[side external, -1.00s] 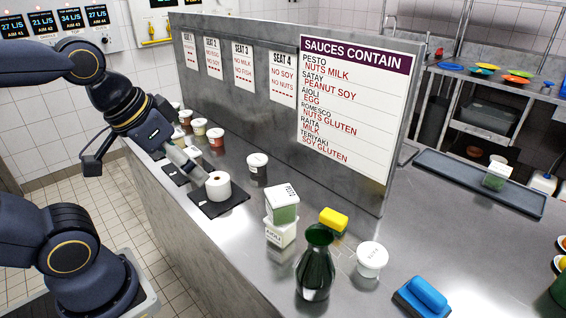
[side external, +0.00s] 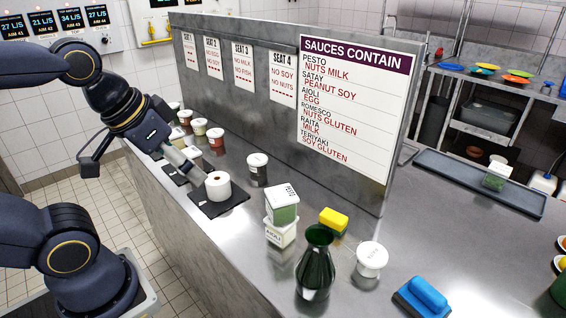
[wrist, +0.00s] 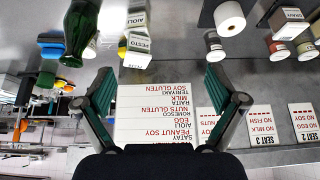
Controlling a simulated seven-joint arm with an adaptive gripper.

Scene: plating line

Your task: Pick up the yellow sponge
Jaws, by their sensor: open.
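The yellow sponge (side external: 333,221) lies on the steel counter in the side view, behind the dark green bottle (side external: 316,265) and right of the stacked pesto and aioli tubs (side external: 282,206). In the wrist view the yellow sponge (wrist: 122,47) shows as a small patch, partly hidden beside the stacked tubs. My gripper (side external: 202,178) is over the left part of the counter, by the white roll, well away from the sponge. In the wrist view my gripper (wrist: 158,78) has its green fingers spread wide, with nothing held between them.
A white roll (side external: 218,187) stands on a dark mat. A lidded white tub (side external: 371,259) and a blue sponge-like block (side external: 424,294) are right of the bottle. A sign panel (side external: 361,110) stands along the back. Several jars line the far left. A tray (side external: 460,183) lies at right.

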